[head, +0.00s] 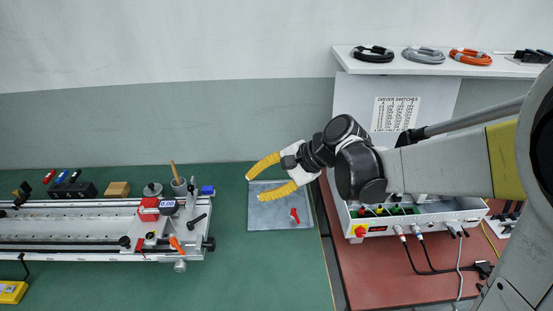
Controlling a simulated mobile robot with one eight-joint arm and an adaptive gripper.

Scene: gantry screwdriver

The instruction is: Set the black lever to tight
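A small black lever (197,221) shows at the right end of the long metal rail fixture (70,228) on the green bench. It slants up to the right, just right of the orange-handled lever (176,244). Its markings are too small to read, so its setting cannot be told. My gripper (256,187) has two yellow ribbed fingers, spread apart with nothing between them. It is above the grey mat (262,222), right of the fixture and apart from the lever.
A red-handled item (294,215) lies on the mat. A red block (149,209), a dark-faced gauge (168,207) and a cup with a stick (179,187) crowd the fixture's right end. A switch box (410,222) with cables stands right. The green bench in front of the mat is clear.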

